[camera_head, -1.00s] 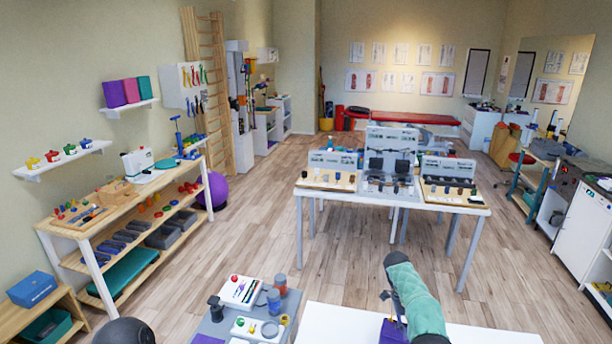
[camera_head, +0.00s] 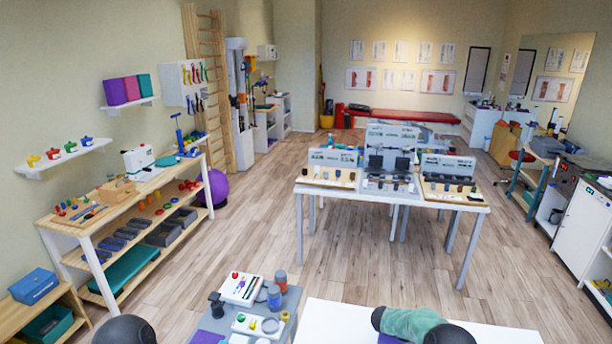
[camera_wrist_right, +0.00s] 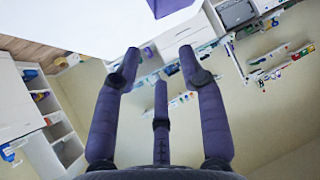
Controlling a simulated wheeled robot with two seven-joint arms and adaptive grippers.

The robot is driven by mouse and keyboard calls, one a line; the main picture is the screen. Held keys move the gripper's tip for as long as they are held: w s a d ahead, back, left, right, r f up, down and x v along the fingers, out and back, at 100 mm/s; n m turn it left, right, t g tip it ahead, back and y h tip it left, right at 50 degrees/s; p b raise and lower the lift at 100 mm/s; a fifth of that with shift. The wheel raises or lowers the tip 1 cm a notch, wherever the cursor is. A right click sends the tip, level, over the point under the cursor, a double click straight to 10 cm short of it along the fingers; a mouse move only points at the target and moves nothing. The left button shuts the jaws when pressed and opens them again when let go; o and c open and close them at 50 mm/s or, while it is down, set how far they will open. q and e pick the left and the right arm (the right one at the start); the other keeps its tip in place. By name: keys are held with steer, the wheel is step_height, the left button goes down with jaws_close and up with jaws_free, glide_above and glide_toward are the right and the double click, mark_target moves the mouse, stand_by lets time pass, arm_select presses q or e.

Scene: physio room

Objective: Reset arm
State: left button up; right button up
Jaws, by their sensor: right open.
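My right gripper (camera_wrist_right: 159,60) is open in the right wrist view, with its dark purple fingers spread and nothing between them. A purple block (camera_wrist_right: 168,5) shows at the top edge of that view, beyond the fingertips and apart from them. A sliver of purple (camera_head: 388,339) shows at the bottom of the head view, mostly hidden by my right arm. My left gripper is not in view.
A grey table (camera_head: 205,327) with a white button box (camera_head: 242,289) and several small items stands left of the white table. A long white table (camera_head: 390,197) with panels stands ahead. Wooden shelves (camera_head: 85,232) line the left wall. The floor between is clear.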

steer(key=s+a+f+n+t+y, duration=0.1)
steer(key=s+a+f+n+y, duration=0.1)
steer(key=a, duration=0.3)
steer(key=s+a+f+n+t+y, duration=0.2)
steer(key=s+a+f+n+y, duration=0.1)
steer(key=s+a+f+n, duration=0.1)
steer(key=s+a+f+n+t+y, duration=0.2)
steer(key=s+a+f+n, duration=0.1)
steer(key=a, duration=0.5)
steer(key=shift+s+f+n+y, duration=0.4)
steer(key=shift+s+f, duration=0.5)
steer(key=shift+f, duration=0.05)
steer(key=s+a+n+g+y, duration=0.3)
steer(key=s+a, duration=0.4)
steer(key=s, duration=0.7)
steer(key=s+a+n+g+y, duration=0.3)
steer(key=s+a, duration=0.4)
steer(key=s, duration=0.6)
arm_select(q)
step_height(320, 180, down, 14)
steer(key=b, duration=1.3)
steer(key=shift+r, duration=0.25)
arm_select(e)
step_height(320, 180, down, 13)
steer(key=m, duration=0.1)
steer(key=shift+a+r+y, duration=0.2)
steer(key=shift+y, duration=0.2)
